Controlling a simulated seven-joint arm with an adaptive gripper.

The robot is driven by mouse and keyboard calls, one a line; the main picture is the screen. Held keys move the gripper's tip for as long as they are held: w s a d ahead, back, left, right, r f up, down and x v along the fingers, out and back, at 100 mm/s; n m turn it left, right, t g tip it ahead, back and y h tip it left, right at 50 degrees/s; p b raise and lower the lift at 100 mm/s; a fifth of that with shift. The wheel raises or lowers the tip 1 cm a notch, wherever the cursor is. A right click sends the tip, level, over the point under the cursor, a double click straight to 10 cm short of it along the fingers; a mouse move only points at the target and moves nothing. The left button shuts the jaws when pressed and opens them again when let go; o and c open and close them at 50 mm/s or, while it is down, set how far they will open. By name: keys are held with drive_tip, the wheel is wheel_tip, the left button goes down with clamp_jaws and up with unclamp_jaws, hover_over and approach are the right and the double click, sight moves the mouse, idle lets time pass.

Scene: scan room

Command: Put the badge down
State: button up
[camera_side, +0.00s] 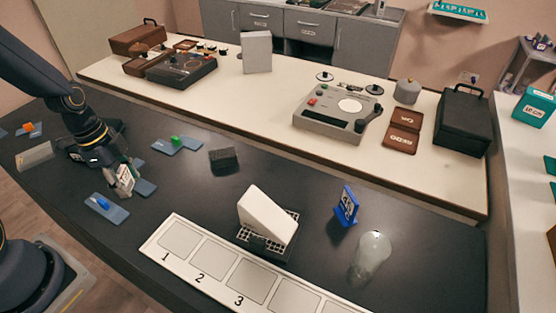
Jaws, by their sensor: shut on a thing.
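My gripper (122,176) is at the left of the dark table, pointing down. It is shut on a small pale piece, which I take to be the badge (125,183). The badge hangs roughly upright between the fingers, and the fingers hide part of it. Just below and left lies a blue plate with a blue knob (106,208). Another blue plate (144,187) shows partly behind the gripper. I cannot tell whether the badge touches a plate or the table.
A blue plate with a green knob (177,144) and a dark block (223,160) lie to the right. A white wedge on a black rack (266,220), a blue stand (346,207), a clear bulb (370,255) and a numbered white strip (212,277) stand farther right.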

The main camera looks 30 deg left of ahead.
drive_tip(key=s+d+m, duration=0.3)
drive_tip(key=d+m, duration=0.3)
hover_over(199, 201)
drive_tip(key=shift+g, duration=0.4)
drive_tip(key=f, duration=0.9)
drive_tip(key=shift+s+a, duration=0.3)
drive_tip(key=shift+w+f, duration=0.15)
drive_tip(key=shift+f, duration=0.75)
drive_tip(key=shift+w+f, duration=0.1)
drive_tip(key=shift+f, duration=0.75)
drive_tip(key=shift+f, duration=0.15)
drive_tip(key=o, duration=1)
